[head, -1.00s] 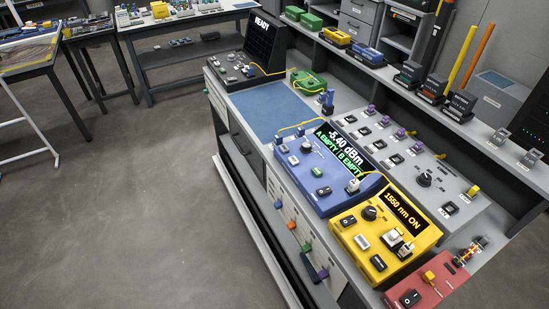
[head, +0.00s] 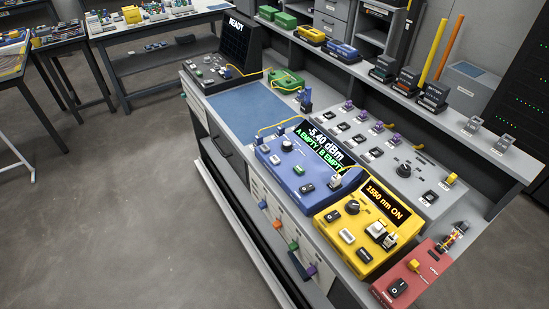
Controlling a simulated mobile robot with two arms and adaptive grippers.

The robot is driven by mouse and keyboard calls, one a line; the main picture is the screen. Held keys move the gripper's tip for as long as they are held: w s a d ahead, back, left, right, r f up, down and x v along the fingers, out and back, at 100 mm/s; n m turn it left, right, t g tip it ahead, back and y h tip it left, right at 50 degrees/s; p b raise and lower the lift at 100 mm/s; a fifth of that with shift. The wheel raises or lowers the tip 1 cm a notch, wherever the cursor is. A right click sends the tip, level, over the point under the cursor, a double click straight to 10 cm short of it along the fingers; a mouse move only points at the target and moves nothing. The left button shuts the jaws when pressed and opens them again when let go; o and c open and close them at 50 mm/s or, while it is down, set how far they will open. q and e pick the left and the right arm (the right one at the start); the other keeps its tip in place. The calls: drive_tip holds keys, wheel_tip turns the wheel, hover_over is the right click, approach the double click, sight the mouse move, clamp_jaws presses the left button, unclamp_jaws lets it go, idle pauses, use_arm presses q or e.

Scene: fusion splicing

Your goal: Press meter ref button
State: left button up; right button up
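The blue meter (head: 327,189) stands on the bench right of the picture's middle. Its screen (head: 319,148) reads "-5.40 dBm" and "A EMPTY | B EMPTY". Its top carries a dark knob (head: 287,145), a pale button (head: 275,159), a green button (head: 296,170) and a dark rocker switch (head: 306,187). The button labels are too small to read, so I cannot tell which one is ref. A yellow cable (head: 352,168) runs to a white connector at the meter's right side. Neither of my grippers is in view.
A yellow source (head: 333,240) reading "1550 nm ON" adjoins the meter, with a red device (head: 408,279) beyond it. A grey panel (head: 400,150) with several ports lies behind. A blue mat (head: 245,108) is bare. The floor (head: 130,220) left of the bench is clear.

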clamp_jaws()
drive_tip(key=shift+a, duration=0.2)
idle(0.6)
